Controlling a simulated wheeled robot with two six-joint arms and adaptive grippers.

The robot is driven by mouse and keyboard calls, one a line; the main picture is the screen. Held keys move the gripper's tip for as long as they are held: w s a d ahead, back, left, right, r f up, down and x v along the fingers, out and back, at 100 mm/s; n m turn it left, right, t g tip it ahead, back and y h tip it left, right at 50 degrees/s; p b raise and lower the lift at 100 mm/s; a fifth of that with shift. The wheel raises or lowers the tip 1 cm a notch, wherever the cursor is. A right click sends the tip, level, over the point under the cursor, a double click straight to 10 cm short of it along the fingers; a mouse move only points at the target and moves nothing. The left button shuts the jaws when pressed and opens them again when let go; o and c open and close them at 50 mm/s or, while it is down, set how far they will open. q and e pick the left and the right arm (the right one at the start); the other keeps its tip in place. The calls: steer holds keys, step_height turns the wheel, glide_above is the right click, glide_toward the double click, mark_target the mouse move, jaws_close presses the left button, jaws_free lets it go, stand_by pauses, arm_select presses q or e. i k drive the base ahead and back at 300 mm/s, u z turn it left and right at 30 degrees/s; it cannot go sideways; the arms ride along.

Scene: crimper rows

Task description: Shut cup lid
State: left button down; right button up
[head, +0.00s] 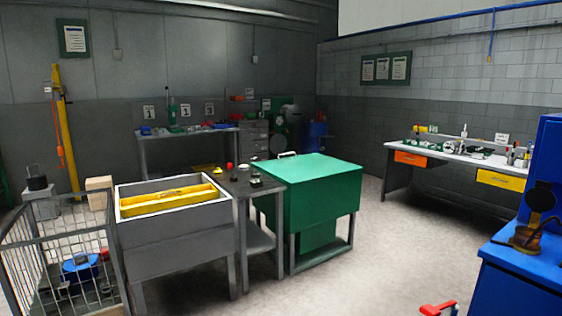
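A small brownish cup-like holder (525,237) stands on the blue bench at the right edge of the head view. A dark round disc (541,197), which looks like its lid, stands raised above it, tilted up and apart from the rim. A thin dark curved piece runs beside the cup. The cup's inside and the lid's hinge are too small to make out. Neither of my grippers shows in the view.
The blue bench (508,268) and a taller blue cabinet stand at the right. A red handle-like thing (438,309) shows at the bottom edge. A green-topped table (310,180), a grey sink (175,235) and a wire cage (60,260) stand left. The floor (400,250) between is clear.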

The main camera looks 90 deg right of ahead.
mark_target(540, 198)
steer(key=z, duration=0.95)
steer(key=k, duration=0.1)
steer(key=z, duration=1.6)
steer(key=i, duration=2.4)
steer(key=z, duration=0.95)
